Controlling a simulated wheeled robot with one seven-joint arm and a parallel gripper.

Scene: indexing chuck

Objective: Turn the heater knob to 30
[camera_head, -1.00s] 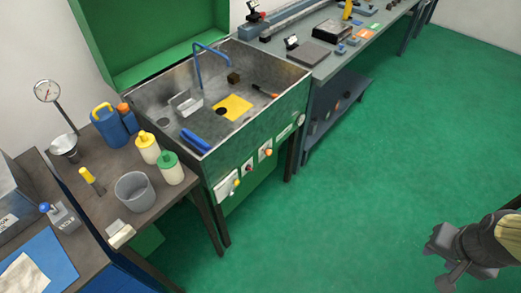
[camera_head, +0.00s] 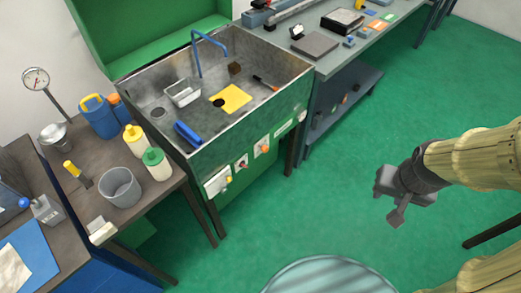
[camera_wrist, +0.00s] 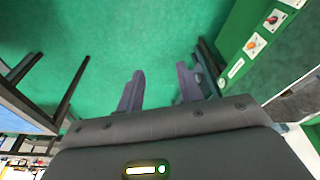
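A green parts-washer sink (camera_head: 210,160) has small controls on its front panel: a yellow knob (camera_head: 229,179), a red knob (camera_head: 242,164) and an orange knob (camera_head: 265,148), with a pale label plate (camera_head: 284,129) to their right. I cannot read the scales or tell which is the heater knob. In the wrist view the orange knob (camera_wrist: 252,44) and red knob (camera_wrist: 273,19) show at the upper right. My gripper (camera_head: 385,202) is right of the sink over the green floor, apart from the panel. In the wrist view my gripper (camera_wrist: 160,88) is open and empty.
Left of the sink, a brown table (camera_head: 150,190) holds bottles, a grey bucket (camera_head: 120,187) and a blue can (camera_head: 98,116). A grey workbench (camera_head: 345,55) adjoins the sink on the right. The green floor (camera_head: 330,195) between my gripper and the panel is clear.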

